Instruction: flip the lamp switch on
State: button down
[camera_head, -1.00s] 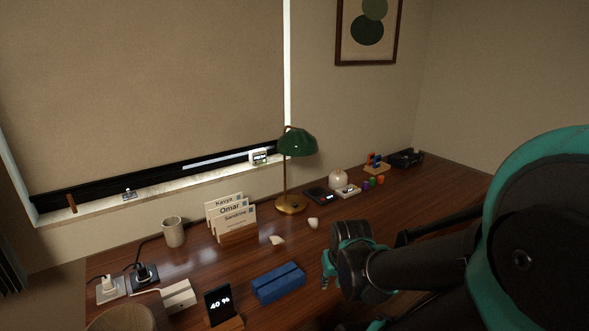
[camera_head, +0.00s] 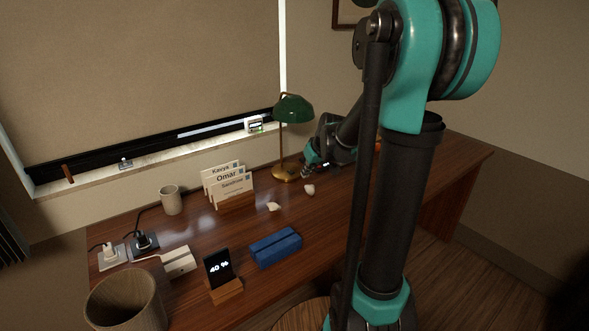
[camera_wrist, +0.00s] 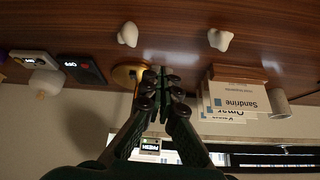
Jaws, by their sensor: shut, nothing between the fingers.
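The lamp has a green shade (camera_head: 293,109), a thin brass stem and a round brass base (camera_head: 283,175), and stands on the desk near the window sill. Its shade shows no glow. My gripper (camera_head: 306,172) is just right of the base in the head view, low over the desk. In the wrist view my shut, empty gripper (camera_wrist: 163,73) points at the desk beside the brass base (camera_wrist: 122,76), partly covering it. I cannot make out the switch, nor whether the fingertips touch the base.
Name cards (camera_head: 228,183) stand left of the lamp, with a mug (camera_head: 171,200) beyond. Two pale stones (camera_head: 309,190) lie in front. A dark device (camera_wrist: 80,69) and a white pot (camera_wrist: 44,82) are near the base. A blue box (camera_head: 275,248) lies closer.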

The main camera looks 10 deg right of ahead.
jog(key=w+d+r+n+t+y, duration=0.1)
jog(key=w, duration=1.4)
jog(key=shift+w+d+r+n, duration=0.2)
jog(key=shift+n, duration=0.2)
jog(key=shift+f, duration=0.1)
send_over(292, 173)
jog(key=f, duration=0.8)
jog(key=shift+s+d, duration=0.15)
jog(key=shift+d, duration=0.2)
jog(key=shift+s+d+f, duration=0.1)
jog(key=shift+f, duration=0.5)
jog(key=shift+s+d+f, duration=0.1)
jog(key=shift+f, duration=0.45)
jog(key=shift+s+f, duration=0.1)
jog(key=shift+f, duration=0.6)
jog(key=shift+s+f, duration=0.15)
jog(key=shift+f, duration=0.4)
jog(key=shift+r, duration=0.2)
